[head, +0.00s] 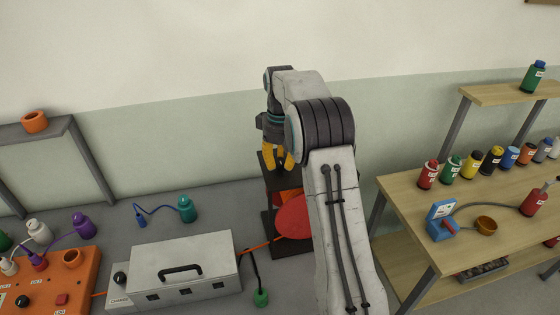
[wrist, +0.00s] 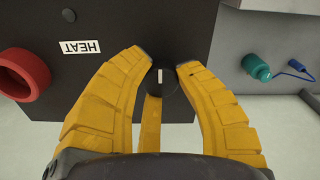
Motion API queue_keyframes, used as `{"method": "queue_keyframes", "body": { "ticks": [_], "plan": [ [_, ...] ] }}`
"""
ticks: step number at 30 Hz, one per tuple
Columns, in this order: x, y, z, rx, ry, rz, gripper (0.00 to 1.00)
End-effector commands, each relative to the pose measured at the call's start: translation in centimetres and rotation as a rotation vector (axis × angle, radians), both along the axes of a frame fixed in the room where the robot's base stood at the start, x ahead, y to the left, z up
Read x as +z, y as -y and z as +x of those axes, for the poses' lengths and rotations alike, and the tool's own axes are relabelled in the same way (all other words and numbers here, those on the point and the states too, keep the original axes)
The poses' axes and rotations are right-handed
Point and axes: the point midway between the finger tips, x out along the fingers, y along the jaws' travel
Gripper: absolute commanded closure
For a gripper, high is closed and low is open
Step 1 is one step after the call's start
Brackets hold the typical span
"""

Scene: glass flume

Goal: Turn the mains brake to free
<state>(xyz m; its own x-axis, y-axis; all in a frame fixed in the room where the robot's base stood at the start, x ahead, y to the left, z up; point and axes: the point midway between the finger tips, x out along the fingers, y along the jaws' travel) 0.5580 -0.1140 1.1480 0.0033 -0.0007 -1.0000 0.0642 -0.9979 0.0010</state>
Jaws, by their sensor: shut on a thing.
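In the wrist view a dark round knob (wrist: 167,82) with a short white mark sits on a dark panel (wrist: 90,25). An upside-down label reading HEAT is on that panel to the left. My gripper (wrist: 165,61) has its yellow fingers closed on the knob from both sides. The white mark points roughly up and down in the picture. In the head view my gripper (head: 279,166) is at the top of a dark unit (head: 268,222), and its fingers hide the knob there. I see no legible label for a mains brake.
A red disc (head: 292,217) is on the dark unit's front, partly behind my arm. A grey box (head: 190,263), an orange console (head: 78,285) and a teal bottle (head: 187,209) stand left. A wooden bench (head: 405,195) stands right.

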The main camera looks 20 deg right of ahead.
Motion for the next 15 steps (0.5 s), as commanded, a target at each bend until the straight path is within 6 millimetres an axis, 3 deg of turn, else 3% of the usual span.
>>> {"method": "queue_keyframes", "body": {
  "ticks": [14,15],
  "plan": [
    [-0.45,-0.06,-0.42,0.014,-0.019,0.005,1.0],
    [-0.45,-0.06,-0.42,0.014,-0.019,0.005,0.68]
  ]
}}
